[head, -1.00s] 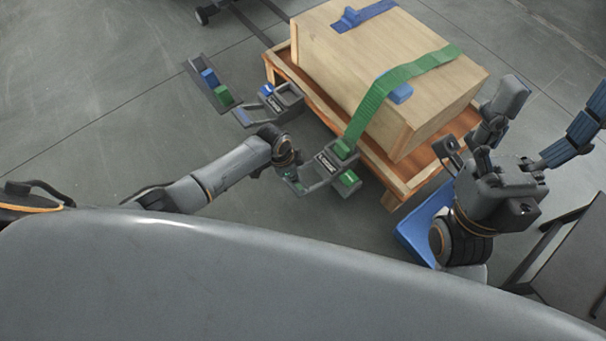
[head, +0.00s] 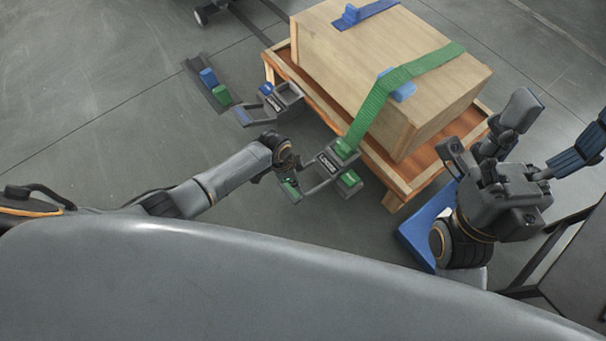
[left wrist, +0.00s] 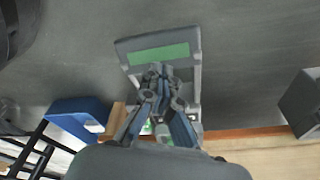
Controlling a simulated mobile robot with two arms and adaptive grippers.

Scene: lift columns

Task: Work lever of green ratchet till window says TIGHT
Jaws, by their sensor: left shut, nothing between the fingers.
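The green ratchet (head: 348,181) hangs at the near side of the wooden crate (head: 385,75), where the green strap (head: 375,103) comes down. Its lever frame (head: 318,184) reaches toward lower left and ends in a green grip (head: 290,187). In the left wrist view the green grip (left wrist: 158,54) is just beyond my left gripper (left wrist: 158,72). That gripper is shut and empty; contact with the lever cannot be told. In the head view its fingers are mostly hidden by the wrist. My right gripper (head: 484,130) is open, right of the crate.
A blue ratchet (head: 271,98) with a blue strap (head: 362,14) sits farther left. The wooden pallet (head: 400,188) edges the crate. A blue bin (head: 422,225) stands near my right arm.

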